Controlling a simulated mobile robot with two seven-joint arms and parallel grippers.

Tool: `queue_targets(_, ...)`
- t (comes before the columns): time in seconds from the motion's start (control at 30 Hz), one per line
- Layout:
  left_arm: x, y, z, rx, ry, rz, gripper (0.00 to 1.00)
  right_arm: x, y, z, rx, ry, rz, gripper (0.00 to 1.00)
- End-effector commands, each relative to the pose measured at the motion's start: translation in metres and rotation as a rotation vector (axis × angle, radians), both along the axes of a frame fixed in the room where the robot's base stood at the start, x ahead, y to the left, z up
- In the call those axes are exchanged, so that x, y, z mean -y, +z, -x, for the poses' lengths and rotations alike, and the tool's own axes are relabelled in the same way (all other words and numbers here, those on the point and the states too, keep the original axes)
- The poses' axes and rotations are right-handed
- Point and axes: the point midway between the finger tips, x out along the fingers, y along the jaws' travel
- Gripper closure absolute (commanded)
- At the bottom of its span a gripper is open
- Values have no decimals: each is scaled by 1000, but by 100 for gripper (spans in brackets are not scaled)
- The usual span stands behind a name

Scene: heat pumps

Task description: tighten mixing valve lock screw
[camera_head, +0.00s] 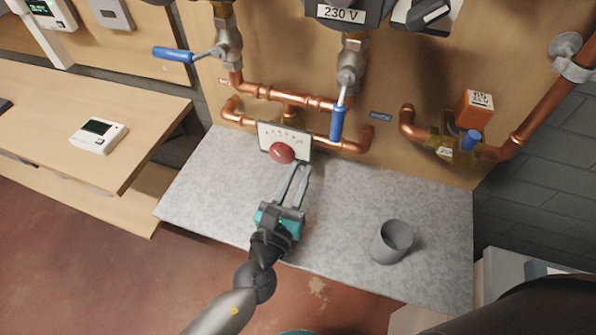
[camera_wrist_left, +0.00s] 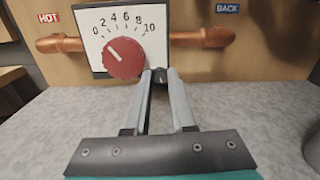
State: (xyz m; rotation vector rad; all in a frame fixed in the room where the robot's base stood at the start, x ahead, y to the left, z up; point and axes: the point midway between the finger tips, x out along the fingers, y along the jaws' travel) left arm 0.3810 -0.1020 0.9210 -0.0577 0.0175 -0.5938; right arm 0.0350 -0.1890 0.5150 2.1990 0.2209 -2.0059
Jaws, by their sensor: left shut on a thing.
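The mixing valve has a red round knob (camera_head: 282,152) in front of a white scale plate (camera_head: 300,137). In the left wrist view the knob (camera_wrist_left: 124,57) has a white pointer mark aimed up and left, toward the low end of the 0 to 10 scale. A small dark lock screw (camera_wrist_left: 160,74) shows at the plate's lower right edge. My left gripper (camera_head: 298,168) reaches up from below. In the left wrist view its fingertips (camera_wrist_left: 159,77) converge around the screw and are shut on it. The fingers partly hide the screw. My right gripper is not in view.
Copper pipes (camera_head: 270,95) run behind the valve. A blue-handled lever (camera_head: 338,122) hangs just above it to the right. A grey cup (camera_head: 392,242) stands on the grey worktop (camera_head: 340,210), right of my left gripper. A white thermostat (camera_head: 98,135) lies on the left wooden table.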

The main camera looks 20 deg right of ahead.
Motion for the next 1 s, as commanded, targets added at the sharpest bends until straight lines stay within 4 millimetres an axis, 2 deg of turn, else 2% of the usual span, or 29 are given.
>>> queue_targets(1.0, 1, 0, 1, 540, -2, -805, 100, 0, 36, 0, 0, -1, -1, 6)
